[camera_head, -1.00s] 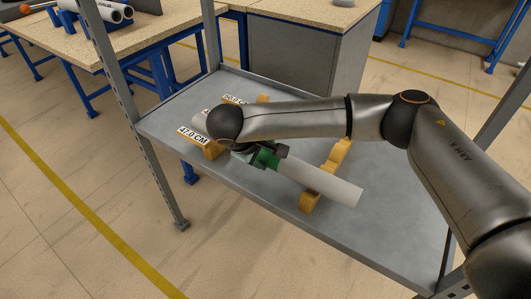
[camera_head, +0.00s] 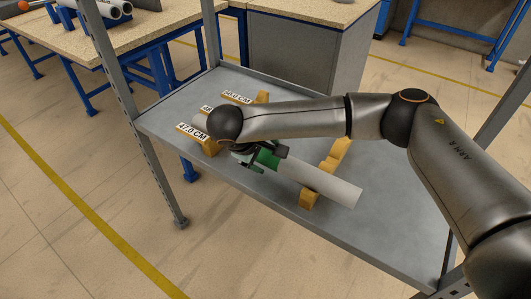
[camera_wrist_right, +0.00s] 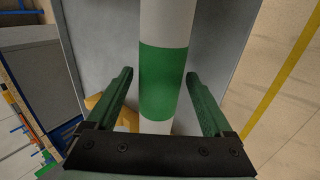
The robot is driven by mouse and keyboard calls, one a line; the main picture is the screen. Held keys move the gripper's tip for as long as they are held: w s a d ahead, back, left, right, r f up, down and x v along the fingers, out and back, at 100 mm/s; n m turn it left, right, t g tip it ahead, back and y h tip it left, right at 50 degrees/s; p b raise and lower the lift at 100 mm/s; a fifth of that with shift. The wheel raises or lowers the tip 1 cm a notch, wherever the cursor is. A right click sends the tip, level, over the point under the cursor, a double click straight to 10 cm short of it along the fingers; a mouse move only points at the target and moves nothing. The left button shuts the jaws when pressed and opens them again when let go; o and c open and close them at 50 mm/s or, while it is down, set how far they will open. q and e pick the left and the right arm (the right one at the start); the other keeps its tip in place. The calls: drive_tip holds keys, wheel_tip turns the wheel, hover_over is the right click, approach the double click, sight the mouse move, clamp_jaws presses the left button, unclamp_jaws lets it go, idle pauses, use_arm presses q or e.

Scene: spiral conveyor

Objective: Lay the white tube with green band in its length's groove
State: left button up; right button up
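The white tube with green band (camera_head: 328,186) lies across the two yellow grooved supports on the grey shelf. It runs from near the 47.0 CM label (camera_head: 193,138) to past the right support, along the front side. My right gripper (camera_head: 264,158) is at the green band, with one finger on each side of the tube. In the right wrist view the fingers (camera_wrist_right: 162,100) stand apart from the green band (camera_wrist_right: 165,82), with gaps on both sides. My right wrist hides the tube's left part and part of the left support. My left gripper is not in view.
The right support (camera_head: 309,196) carries the tube's right part. A 50.0 CM label (camera_head: 237,98) marks a groove farther back; another label between is partly hidden. The grey shelf (camera_head: 375,225) has clear room at right. Metal posts stand at its corners.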

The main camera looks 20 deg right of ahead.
drive_tip(key=shift+o, duration=0.6)
drive_tip(key=shift+r, duration=0.1)
drive_tip(key=p+v, duration=0.1)
drive_tip(key=v, duration=1.1)
drive_tip(key=shift+r, duration=0.2)
drive_tip(key=shift+s+a, duration=0.1)
